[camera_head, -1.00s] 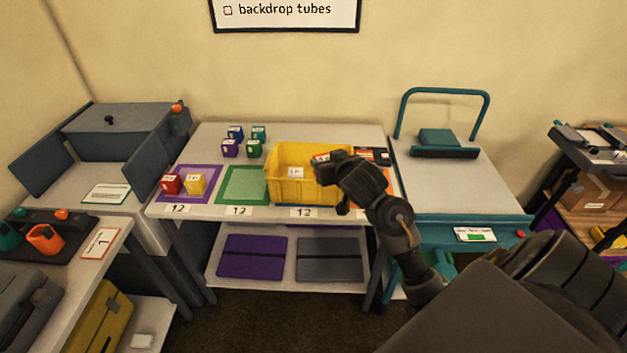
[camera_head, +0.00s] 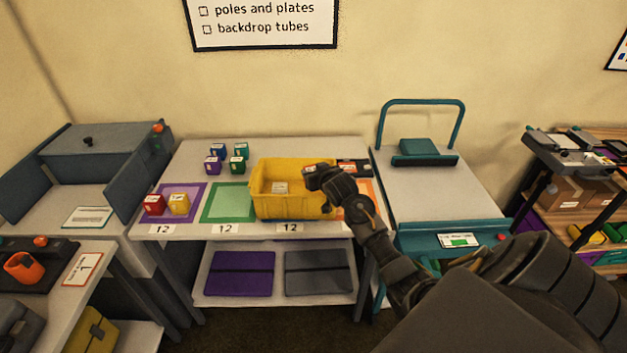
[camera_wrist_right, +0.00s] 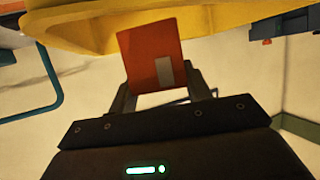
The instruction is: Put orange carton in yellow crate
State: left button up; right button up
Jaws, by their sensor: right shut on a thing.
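The yellow crate (camera_head: 285,208) stands on the front middle of the grey table, with a pale patch inside it. My right gripper (camera_head: 318,178) is at the crate's right end, at about rim height in the picture. In the right wrist view it is shut on the orange carton (camera_wrist_right: 140,62), which has a pale label. The yellow crate (camera_wrist_right: 75,28) fills the top of that view, behind the carton. In the head view the carton is mostly hidden by the gripper. My left gripper is not in view.
Red (camera_head: 154,205) and yellow (camera_head: 179,203) cartons sit on the purple mat (camera_head: 191,192). The green mat (camera_head: 225,202) is bare. Several small blue, green and purple cartons stand behind. A teal-framed cart (camera_head: 430,190) is at the right.

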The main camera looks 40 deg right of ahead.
jog(key=shift+w+d+f, duration=0.3)
jog(key=shift+w+f, duration=0.35)
jog(key=shift+f, duration=0.1)
jog(key=shift+w+f, duration=0.1)
jog(key=shift+f, duration=0.2)
notch_tip(320, 180, down, 3)
jog(key=shift+d+r+p, duration=0.1)
jog(key=shift+r+p, duration=0.05)
jog(key=shift+p, duration=0.6)
